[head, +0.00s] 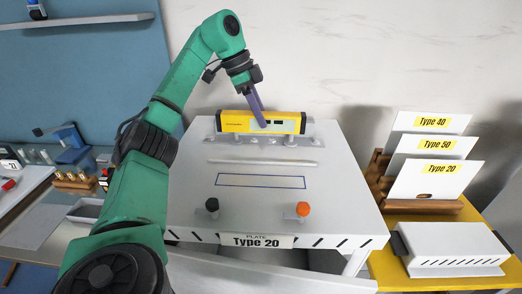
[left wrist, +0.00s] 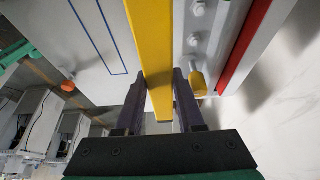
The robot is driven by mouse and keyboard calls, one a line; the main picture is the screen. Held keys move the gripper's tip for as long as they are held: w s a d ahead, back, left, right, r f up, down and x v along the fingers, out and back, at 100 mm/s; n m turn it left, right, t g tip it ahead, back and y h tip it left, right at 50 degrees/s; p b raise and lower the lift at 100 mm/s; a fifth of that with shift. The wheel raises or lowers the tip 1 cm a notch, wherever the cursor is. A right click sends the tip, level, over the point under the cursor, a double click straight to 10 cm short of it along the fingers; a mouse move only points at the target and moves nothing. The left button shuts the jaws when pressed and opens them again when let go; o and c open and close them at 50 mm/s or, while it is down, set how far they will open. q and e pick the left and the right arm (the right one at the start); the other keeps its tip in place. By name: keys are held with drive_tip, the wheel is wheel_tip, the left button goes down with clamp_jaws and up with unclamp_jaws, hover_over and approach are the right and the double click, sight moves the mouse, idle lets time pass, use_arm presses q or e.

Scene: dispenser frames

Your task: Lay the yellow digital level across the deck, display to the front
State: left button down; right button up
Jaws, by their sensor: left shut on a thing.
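The yellow digital level (head: 236,123) lies lengthwise left to right at the back of the white deck (head: 190,195). In the left wrist view the level (left wrist: 152,45) runs between the two fingers of the gripper (left wrist: 160,78). The level is over a metal strip with several posts (head: 290,140); I cannot tell whether it touches them. My right gripper is out of view.
A thin rod (head: 262,162) and a blue outlined rectangle (head: 260,181) are in front of the level. A black knob (head: 212,205) and an orange knob (head: 303,209) stand near the front edge. White Type cards (head: 437,180) stand in a wooden rack at right, behind a white slotted box (head: 455,250).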

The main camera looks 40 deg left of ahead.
use_arm(q)
drive_tip(key=f, duration=0.1)
drive_tip(key=w+f, duration=0.1)
drive_tip(key=f, duration=0.2)
drive_tip(key=shift+w+f, duration=0.25)
drive_tip(key=shift+w, duration=0.15)
drive_tip(key=f, duration=0.2)
drive_tip(key=shift+s+f, duration=0.65)
drive_tip(key=shift+s, duration=0.05)
drive_tip(key=shift+w+f, duration=0.1)
drive_tip(key=shift+w, duration=0.1)
drive_tip(key=c, duration=0.6)
unclamp_jaws()
drive_tip(key=shift+w, duration=0.1)
drive_tip(key=shift+o, duration=0.4)
drive_tip(key=shift+d, duration=0.1)
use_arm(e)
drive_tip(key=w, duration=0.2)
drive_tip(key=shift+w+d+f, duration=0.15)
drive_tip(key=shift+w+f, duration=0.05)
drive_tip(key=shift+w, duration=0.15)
use_arm(q)
drive_tip(key=shift+s, duration=0.2)
